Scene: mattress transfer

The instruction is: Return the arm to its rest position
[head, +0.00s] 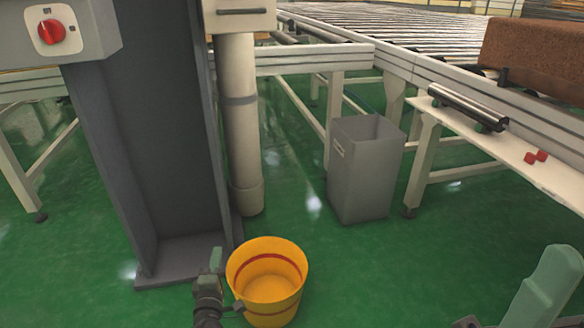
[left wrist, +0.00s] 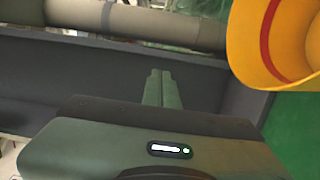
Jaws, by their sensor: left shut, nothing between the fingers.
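My left gripper (head: 216,252) is low in the head view, beside the left rim of a yellow bucket. In the left wrist view its two green fingers (left wrist: 160,73) are together with nothing between them. The yellow bucket (head: 268,256) has a red stripe inside and looks empty; it also shows at the upper right of the left wrist view (left wrist: 275,45). Whether the gripper touches the bucket cannot be told. A green arm part of mine shows at the lower right of the head view; no right fingers can be made out.
A grey column (head: 140,150) and a cream pipe (head: 241,120) stand behind the left gripper. A grey bin (head: 362,180) stands near the roller conveyor (head: 400,62). A brown block (head: 535,60) and red pieces (head: 536,157) lie at right. Green floor is clear in front of the bin.

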